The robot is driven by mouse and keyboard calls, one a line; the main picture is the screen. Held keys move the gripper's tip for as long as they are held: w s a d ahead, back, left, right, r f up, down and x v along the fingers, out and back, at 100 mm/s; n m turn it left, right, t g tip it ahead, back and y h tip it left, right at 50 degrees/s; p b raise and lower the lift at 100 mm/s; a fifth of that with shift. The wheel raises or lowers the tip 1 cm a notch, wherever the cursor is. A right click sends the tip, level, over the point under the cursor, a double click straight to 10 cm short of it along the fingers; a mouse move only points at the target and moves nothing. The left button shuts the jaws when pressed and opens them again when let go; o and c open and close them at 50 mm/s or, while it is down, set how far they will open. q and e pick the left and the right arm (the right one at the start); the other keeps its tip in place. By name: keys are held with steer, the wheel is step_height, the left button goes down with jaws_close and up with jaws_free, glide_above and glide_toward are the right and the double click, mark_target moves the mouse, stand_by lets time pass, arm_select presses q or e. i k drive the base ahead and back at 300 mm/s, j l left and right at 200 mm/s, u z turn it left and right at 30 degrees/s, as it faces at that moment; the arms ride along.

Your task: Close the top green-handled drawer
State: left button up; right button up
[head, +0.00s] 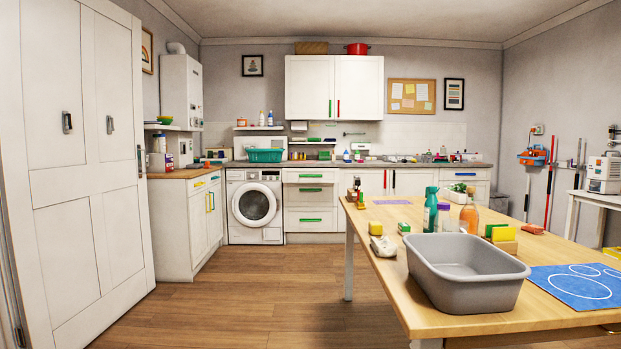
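A white drawer stack with green handles stands against the back wall, just right of the washing machine. Its top drawer (292,177) has a horizontal green handle (310,175) and sits right under the counter. Below it are a middle drawer (292,196) and a bottom drawer (292,226), also green-handled. From this distance I cannot tell how far the top drawer stands out. Neither of my grippers is in view.
A wooden table (550,250) with a grey tub (465,284), bottles and sponges fills the right foreground. A washing machine (240,206) stands left of the drawers. A tall white cupboard (75,160) lines the left. The wooden floor (240,290) between is clear.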

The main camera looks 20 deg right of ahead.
mark_target(289, 176)
steer(key=i+j+u, duration=0.15)
steer(key=i, duration=0.85)
steer(key=i+l+z, duration=0.25)
steer(key=i, duration=0.6)
steer(key=i+j+z, duration=0.1)
steer(key=i+z, duration=0.15)
steer(key=i, duration=0.55)
steer(key=i+j+z, duration=0.25)
steer(key=i, duration=1.35)
steer(key=i+l+u, duration=0.15)
steer(key=i, duration=1.4)
steer(key=i+l+u, duration=0.35)
steer(key=i, duration=0.15)
steer(key=i+l+u, duration=0.25)
steer(key=i+u, duration=0.15)
steer(key=i+l+u, duration=0.35)
steer(key=i+l, duration=0.2)
